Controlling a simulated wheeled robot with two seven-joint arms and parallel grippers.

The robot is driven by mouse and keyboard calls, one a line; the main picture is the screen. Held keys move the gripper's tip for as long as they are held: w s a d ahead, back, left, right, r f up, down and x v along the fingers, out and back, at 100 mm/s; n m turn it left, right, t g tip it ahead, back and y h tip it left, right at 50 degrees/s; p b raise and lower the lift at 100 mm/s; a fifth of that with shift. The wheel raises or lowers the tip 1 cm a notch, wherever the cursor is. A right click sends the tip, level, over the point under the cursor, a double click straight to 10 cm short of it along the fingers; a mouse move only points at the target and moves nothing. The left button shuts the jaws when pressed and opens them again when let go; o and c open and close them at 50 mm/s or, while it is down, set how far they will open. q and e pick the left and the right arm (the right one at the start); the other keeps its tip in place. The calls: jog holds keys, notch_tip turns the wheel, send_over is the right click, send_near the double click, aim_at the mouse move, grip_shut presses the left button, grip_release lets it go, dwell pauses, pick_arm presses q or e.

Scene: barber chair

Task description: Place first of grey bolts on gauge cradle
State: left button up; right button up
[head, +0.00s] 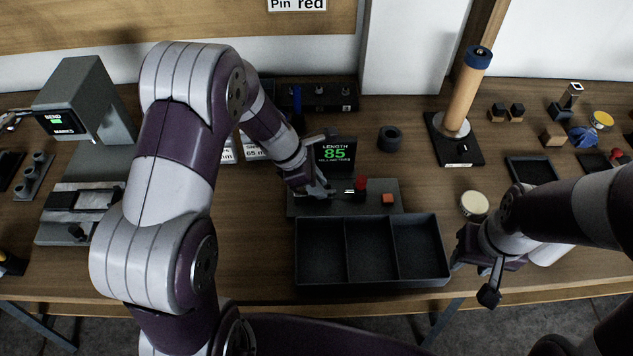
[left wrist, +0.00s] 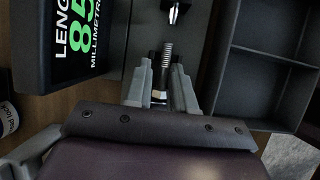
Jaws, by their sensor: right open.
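The length gauge has a dark base (head: 300,208) and a screen (head: 336,151) reading 85 millimetres; the screen also shows in the left wrist view (left wrist: 75,40). My left gripper (head: 324,191) is low over the left part of the gauge. In the left wrist view, its fingers (left wrist: 161,78) are closed around the head end of a grey bolt (left wrist: 167,54). The bolt lies along the gauge, its threaded end toward a dark pointed tip (left wrist: 175,12). The cradle under it is mostly hidden. My right gripper (head: 476,279) is open and empty, right of the tray.
An empty three-compartment black tray (head: 371,284) stands in front of the gauge. A red knob (head: 361,183) and orange button (head: 388,199) are on the gauge. A marking machine (head: 85,100) is at left, a wooden post (head: 464,95) behind right, a round tin (head: 474,204) near my right arm.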

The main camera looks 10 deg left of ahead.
pick_arm(q)
jog(key=p+v, duration=0.2)
jog(key=v, duration=1)
jog(key=s+f+m+y, duration=0.1)
jog(key=s+m+y, duration=0.4)
jog(key=s+m, duration=0.7)
jog(key=m, duration=0.9)
jog(key=shift+s+a+f+m, duration=0.25)
jog(key=shift+m, duration=0.05)
